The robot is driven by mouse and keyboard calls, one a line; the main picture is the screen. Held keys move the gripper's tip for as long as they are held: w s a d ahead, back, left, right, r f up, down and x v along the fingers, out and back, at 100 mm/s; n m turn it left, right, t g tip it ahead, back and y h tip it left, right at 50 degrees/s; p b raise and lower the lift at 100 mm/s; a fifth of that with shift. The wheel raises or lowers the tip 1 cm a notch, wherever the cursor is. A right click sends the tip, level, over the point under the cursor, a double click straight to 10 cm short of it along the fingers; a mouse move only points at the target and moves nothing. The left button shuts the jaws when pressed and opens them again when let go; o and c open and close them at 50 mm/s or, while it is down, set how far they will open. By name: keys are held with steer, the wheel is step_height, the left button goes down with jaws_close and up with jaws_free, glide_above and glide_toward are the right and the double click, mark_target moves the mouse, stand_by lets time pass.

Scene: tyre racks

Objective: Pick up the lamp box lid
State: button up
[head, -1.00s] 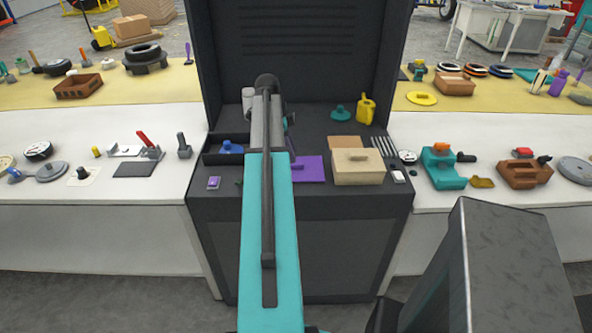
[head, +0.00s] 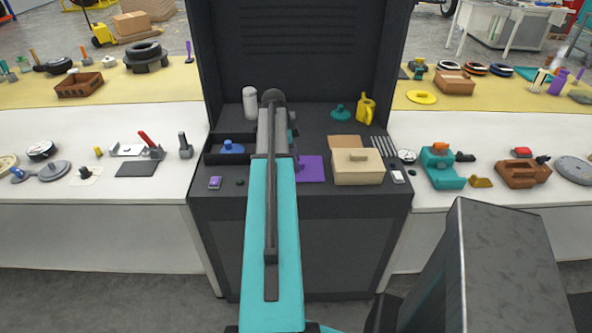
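A beige box (head: 358,178) stands on the right part of the dark workbench in the head view. A flat beige lid (head: 375,156) with a small raised handle covers its top; I take this to be the lamp box lid. My teal and grey arm reaches forward over the bench, to the left of the box and apart from it. My gripper is hidden behind the arm, so I cannot see its fingers or anything in them.
A purple plate (head: 313,168) lies between my arm and the box. A flat brown piece (head: 345,141) is behind the box, with a grey slotted part (head: 382,146) to its right. A yellow can (head: 366,108) and a white cylinder (head: 250,103) stand farther back.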

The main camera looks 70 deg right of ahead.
steer(key=shift+c, duration=0.3)
jaws_close()
steer(key=shift+r, duration=0.2)
step_height(320, 180, up, 10)
steer(key=b, duration=0.2)
steer(key=shift+f, duration=0.15)
stand_by(0.3)
stand_by(0.5)
